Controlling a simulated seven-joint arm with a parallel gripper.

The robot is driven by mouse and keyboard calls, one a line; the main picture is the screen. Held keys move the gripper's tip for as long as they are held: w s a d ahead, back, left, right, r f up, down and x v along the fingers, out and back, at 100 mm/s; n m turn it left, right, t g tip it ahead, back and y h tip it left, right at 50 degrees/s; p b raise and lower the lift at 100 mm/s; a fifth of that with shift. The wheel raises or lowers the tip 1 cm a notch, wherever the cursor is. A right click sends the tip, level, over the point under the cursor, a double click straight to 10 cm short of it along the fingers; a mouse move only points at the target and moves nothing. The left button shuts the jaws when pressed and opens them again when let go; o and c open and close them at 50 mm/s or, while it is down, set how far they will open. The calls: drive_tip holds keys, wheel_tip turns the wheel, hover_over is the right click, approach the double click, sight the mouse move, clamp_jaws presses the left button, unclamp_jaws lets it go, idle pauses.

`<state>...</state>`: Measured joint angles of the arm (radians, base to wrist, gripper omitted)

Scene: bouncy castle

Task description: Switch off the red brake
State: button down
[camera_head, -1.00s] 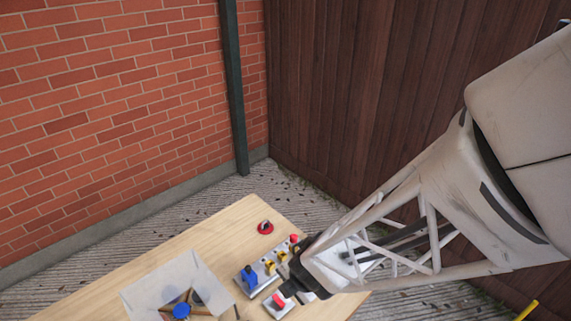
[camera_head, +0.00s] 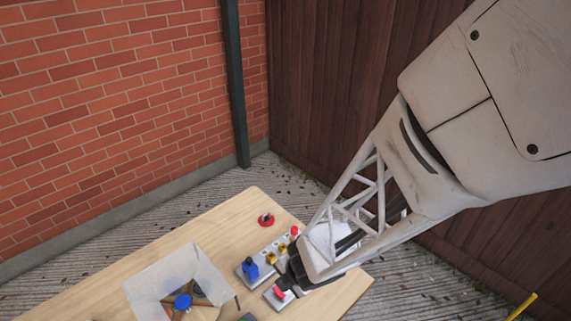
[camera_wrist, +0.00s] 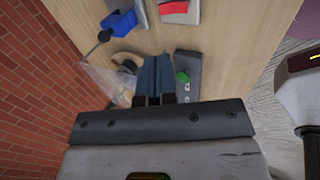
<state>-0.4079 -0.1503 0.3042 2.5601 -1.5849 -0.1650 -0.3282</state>
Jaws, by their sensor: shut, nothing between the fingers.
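A red rocker-like switch (camera_head: 279,293) sits on a small grey plate near the front right of the wooden table. It also shows at the top of the wrist view (camera_wrist: 173,7), cut off by the frame edge. I cannot read its position. My gripper (camera_head: 287,282) is shut and empty, low over the table beside this switch; in the head view it covers part of the plate. In the wrist view the closed fingertips (camera_wrist: 153,98) point toward the table, apart from the red switch. Another red knob (camera_head: 294,230) stands at the far end of the control panel.
The grey panel carries a blue switch (camera_head: 250,267) and yellow parts (camera_head: 271,258). A red round piece (camera_head: 266,219) lies behind it. A clear bin (camera_head: 148,292) with a blue-topped object is at left. A dark box with a green knob (camera_wrist: 182,77) lies close to the fingers.

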sight(276, 291)
drive_tip(key=shift+x, duration=5.45)
drive_tip(key=shift+w+a+f, duration=0.1)
drive_tip(key=shift+w, duration=0.05)
drive_tip(key=shift+w+a+f, duration=0.1)
drive_tip(key=shift+f, duration=0.05)
drive_tip(key=shift+s+d, duration=0.55)
drive_tip(key=shift+r, duration=0.35)
wheel_tip(276, 291, up, 14)
drive_tip(key=shift+f, duration=0.25)
